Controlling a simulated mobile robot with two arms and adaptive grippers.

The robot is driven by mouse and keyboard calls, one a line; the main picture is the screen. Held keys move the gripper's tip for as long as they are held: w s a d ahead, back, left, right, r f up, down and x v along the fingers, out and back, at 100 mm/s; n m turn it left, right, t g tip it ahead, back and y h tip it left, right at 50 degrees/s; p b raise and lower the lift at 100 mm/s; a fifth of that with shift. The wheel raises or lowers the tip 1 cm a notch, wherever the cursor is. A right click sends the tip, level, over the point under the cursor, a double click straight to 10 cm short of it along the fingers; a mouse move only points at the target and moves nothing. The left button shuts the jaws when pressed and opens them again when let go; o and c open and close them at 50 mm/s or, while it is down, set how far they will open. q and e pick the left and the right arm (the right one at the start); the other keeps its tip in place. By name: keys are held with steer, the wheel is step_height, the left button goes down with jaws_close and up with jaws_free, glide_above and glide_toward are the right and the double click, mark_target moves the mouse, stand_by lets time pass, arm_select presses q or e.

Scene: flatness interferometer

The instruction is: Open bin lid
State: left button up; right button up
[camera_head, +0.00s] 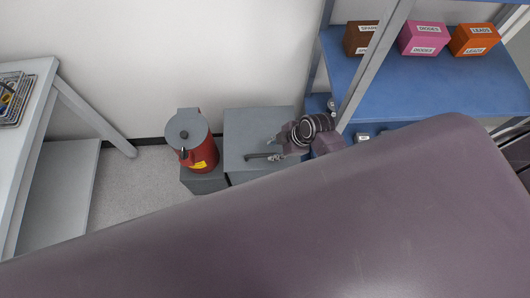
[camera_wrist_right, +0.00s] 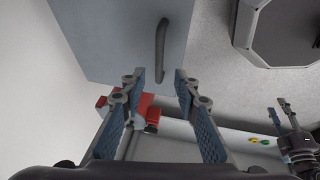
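A grey bin (camera_head: 250,125) with a flat lid stands against the back wall. Its dark bar handle (camera_head: 258,156) lies near the front of the lid. In the right wrist view the lid (camera_wrist_right: 110,40) fills the upper left, with the handle (camera_wrist_right: 161,45) just beyond the fingertips. My right gripper (camera_wrist_right: 160,78) is open and empty, pointing at the lid; no contact with the handle shows. In the head view my right gripper (camera_head: 277,153) is over the lid's right part, partly hidden by my wrist. My left gripper (camera_wrist_right: 276,107) shows only small in the wrist view, its fingers apart.
A red can (camera_head: 203,157) with a grey top stands left of the bin on a dark grey block (camera_head: 203,182). Blue shelves (camera_head: 440,85) with labelled boxes stand close on the right. A white table (camera_head: 40,90) stands at left. Floor (camera_head: 135,180) between is clear. My arm hides the foreground.

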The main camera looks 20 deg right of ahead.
mark_target(263, 155)
steer(key=shift+b+x, duration=0.3)
steer(key=shift+x, duration=3.75)
steer(key=shift+d, duration=0.1)
jaws_close()
steer(key=shift+r, duration=0.1)
